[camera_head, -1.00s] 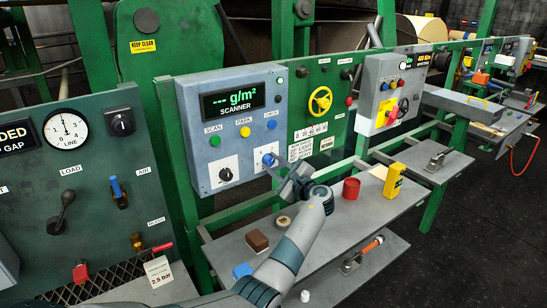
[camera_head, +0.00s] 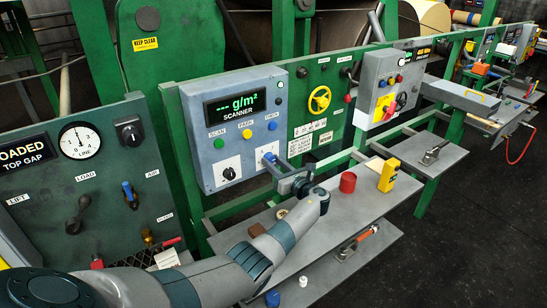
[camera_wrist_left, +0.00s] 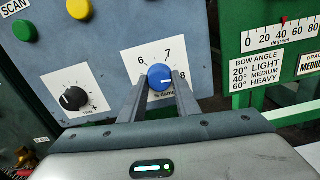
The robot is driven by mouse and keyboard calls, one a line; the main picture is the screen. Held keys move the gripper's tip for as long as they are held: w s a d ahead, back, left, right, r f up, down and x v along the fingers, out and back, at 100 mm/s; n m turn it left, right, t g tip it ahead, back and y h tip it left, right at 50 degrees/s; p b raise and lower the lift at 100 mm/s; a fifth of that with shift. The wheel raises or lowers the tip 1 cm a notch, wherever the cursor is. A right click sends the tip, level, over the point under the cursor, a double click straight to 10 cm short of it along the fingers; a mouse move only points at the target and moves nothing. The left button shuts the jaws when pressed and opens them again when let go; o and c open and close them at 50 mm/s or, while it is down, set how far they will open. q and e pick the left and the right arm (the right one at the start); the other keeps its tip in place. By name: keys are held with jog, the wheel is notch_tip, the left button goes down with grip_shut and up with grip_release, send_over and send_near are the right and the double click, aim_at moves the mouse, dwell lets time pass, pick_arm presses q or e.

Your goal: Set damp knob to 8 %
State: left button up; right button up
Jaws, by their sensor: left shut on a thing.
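The damp knob (camera_wrist_left: 160,77) is blue and sits on a white plate (camera_wrist_left: 143,62) marked 6, 7 and 8 with a partly covered "% damp" label. My left gripper (camera_head: 276,165) is shut on this knob, with one finger on each side of it in the left wrist view. The knob's pointer setting cannot be read clearly. In the head view the knob (camera_head: 270,158) is at the lower right of the grey scanner panel (camera_head: 190,112), partly hidden by the fingers. My right gripper is out of view.
A black knob (camera_wrist_left: 74,98) is left of the damp knob. Green (camera_head: 219,143), yellow and blue buttons are above. Below, a shelf (camera_head: 330,210) holds a red cylinder (camera_head: 348,182) and a yellow device (camera_head: 389,175). A bow angle scale (camera_wrist_left: 280,40) is at right.

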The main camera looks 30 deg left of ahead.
pick_arm(q)
jog(key=shift+m+p, duration=0.55)
jog(key=shift+m, duration=0.25)
jog(key=shift+f, duration=0.1)
jog(key=o, duration=1)
jog(key=shift+o, duration=0.2)
jog(key=b+v, duration=0.4)
jog(key=v, duration=1.3)
jog(key=shift+d, duration=0.2)
jog(key=shift+s, duration=0.15)
